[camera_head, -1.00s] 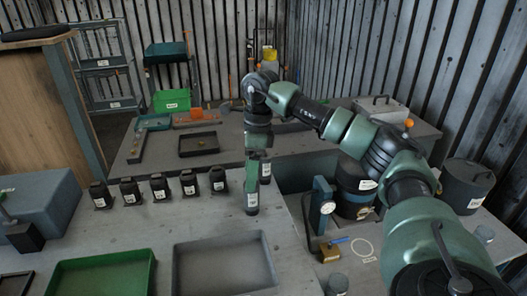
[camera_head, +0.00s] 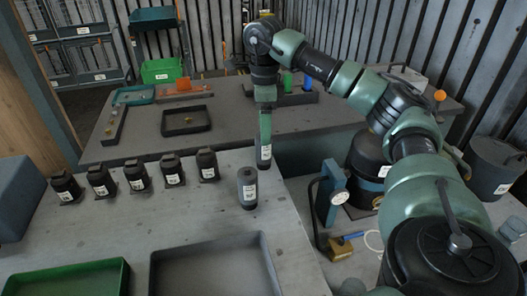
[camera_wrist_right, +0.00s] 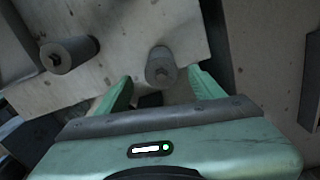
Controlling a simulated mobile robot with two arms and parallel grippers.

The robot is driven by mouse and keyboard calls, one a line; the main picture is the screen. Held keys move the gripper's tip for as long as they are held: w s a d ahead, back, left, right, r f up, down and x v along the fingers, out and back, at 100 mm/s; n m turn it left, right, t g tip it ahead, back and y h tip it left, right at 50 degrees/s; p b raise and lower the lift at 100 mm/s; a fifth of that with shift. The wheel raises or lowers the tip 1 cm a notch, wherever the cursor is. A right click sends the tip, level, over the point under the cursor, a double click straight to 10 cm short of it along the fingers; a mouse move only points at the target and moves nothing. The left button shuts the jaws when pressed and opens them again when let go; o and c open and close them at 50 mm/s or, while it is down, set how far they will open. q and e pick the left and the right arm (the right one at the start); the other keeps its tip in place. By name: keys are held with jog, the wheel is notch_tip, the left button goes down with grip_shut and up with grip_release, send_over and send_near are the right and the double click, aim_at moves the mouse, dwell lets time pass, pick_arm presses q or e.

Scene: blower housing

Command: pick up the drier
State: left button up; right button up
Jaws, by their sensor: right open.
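Two dark grey labelled cylinders stand upright near the back right corner of the near grey table. The labels are too small to read, so I cannot tell which is the drier. One cylinder (camera_head: 247,190) is nearer in the head view and shows at the upper left of the wrist view (camera_wrist_right: 70,54). The other cylinder (camera_head: 264,154) is behind it, under my right gripper (camera_head: 265,132). In the wrist view this cylinder (camera_wrist_right: 161,66) lies between the green fingertips (camera_wrist_right: 160,78), with gaps on both sides. My right gripper is open. My left gripper is out of view.
Several black labelled bottles (camera_head: 138,176) stand in a row to the left. A green tray (camera_head: 112,272) and a grey tray (camera_head: 168,250) lie in front. Beyond the table's right edge stand a gauge (camera_head: 338,196) and a large dark canister (camera_head: 368,165). A farther table (camera_head: 225,117) holds more trays.

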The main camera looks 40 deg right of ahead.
aim_at(264, 150)
jog(key=shift+w+d+f, duration=0.1)
jog(key=shift+d+f, duration=0.05)
jog(key=shift+f, duration=1.25)
notch_tip(264, 150, down, 6)
jog(key=shift+r+p, duration=0.2)
jog(key=shift+p, duration=0.4)
grip_shut()
